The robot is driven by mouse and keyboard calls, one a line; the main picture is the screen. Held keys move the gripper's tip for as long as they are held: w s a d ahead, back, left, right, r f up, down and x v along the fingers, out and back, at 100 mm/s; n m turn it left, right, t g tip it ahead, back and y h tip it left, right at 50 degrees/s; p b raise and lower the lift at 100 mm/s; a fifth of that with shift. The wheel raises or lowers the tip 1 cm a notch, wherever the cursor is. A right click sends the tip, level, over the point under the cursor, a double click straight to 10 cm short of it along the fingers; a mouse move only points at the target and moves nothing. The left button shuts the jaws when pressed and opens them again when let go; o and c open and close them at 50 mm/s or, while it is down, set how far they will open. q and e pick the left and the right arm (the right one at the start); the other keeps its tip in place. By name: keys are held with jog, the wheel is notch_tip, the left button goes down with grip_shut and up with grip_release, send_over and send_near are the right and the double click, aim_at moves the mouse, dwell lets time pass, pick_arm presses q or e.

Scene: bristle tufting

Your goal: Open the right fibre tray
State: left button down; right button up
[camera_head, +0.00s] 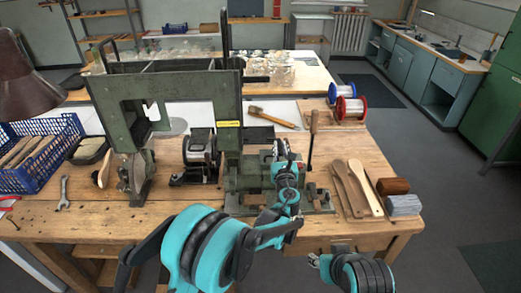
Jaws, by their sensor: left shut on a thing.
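The green tufting machine (233,100) stands on the wooden bench, with a tall frame on the left and a lower green block (248,172) on the right. My left arm reaches up from the bottom, and its dark gripper (283,150) is at the top of this block, shut on a small part there. The gripper hides most of that part. I cannot clearly make out the right fibre tray or whether it is open. My right arm shows at the bottom right, with its small end (315,260) below the bench front; its jaws are too small to read.
Wooden brush blanks (362,185), a brown block (393,186) and a grey bundle (403,205) lie right of the machine. A lever with a wooden handle (313,122) stands close by.

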pick_arm(q)
jog(key=d, duration=0.4)
jog(key=shift+d, duration=0.15)
jog(key=c, duration=1.8)
grip_release()
jog(key=shift+d, duration=0.15)
jog(key=shift+o, duration=0.2)
jog(key=shift+s, duration=0.1)
jog(key=s, duration=0.7)
jog(key=shift+s, duration=0.15)
